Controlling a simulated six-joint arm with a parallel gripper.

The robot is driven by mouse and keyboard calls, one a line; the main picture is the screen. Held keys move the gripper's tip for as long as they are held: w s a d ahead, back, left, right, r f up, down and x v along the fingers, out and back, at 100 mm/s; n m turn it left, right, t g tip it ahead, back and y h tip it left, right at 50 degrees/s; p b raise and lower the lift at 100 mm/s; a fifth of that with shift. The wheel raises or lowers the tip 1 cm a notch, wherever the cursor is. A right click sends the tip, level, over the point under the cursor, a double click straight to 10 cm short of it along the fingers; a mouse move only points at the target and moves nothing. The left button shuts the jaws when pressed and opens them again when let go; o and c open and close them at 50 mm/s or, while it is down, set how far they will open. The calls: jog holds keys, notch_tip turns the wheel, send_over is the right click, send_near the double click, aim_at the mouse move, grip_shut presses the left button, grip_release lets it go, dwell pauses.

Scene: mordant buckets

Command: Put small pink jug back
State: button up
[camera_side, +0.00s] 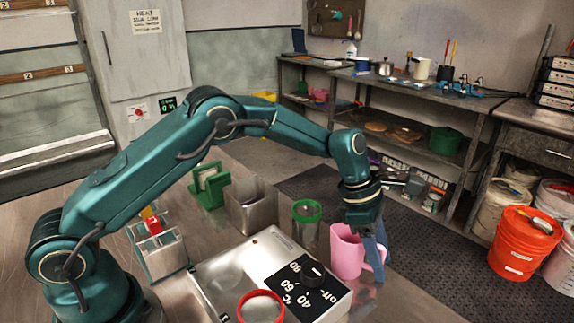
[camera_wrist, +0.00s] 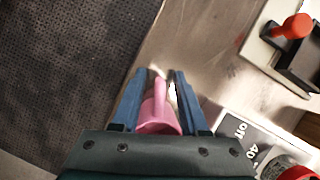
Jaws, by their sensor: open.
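The small pink jug (camera_side: 345,252) stands upright on the metal table near its edge, beside the white hot plate (camera_side: 225,285). Its handle faces right in the side view. My gripper (camera_side: 379,265) points down at the jug's handle side and partly hides it. In the wrist view the pink jug (camera_wrist: 160,117) shows between the two blue fingers of my gripper (camera_wrist: 160,76), with its handle in the gap. The fingers are apart. I cannot tell whether they touch the handle.
A green-rimmed glass jar (camera_side: 307,212), a grey metal box (camera_side: 252,207) and a green rack (camera_side: 209,186) stand behind the hot plate. A red ring (camera_side: 261,306) is at its front. The floor mat (camera_wrist: 65,70) lies beyond the table edge.

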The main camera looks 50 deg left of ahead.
jog(key=v, duration=1.2)
jog(key=s+a+r+m+t+y, duration=0.2)
jog(key=s+a+r+m, duration=0.3)
jog(key=s+m, duration=0.5)
jog(key=s+a+f+m+t+y, duration=0.1)
jog(key=s+a+m, duration=0.1)
jog(key=s+m, duration=0.4)
jog(key=s+a+f+m+y, duration=0.1)
jog(key=s+a+f+m, duration=0.1)
jog(key=s+m, duration=0.4)
jog(key=shift+s+m+t, duration=0.25)
jog(key=shift+m+t, duration=0.05)
jog(key=shift+t, duration=0.1)
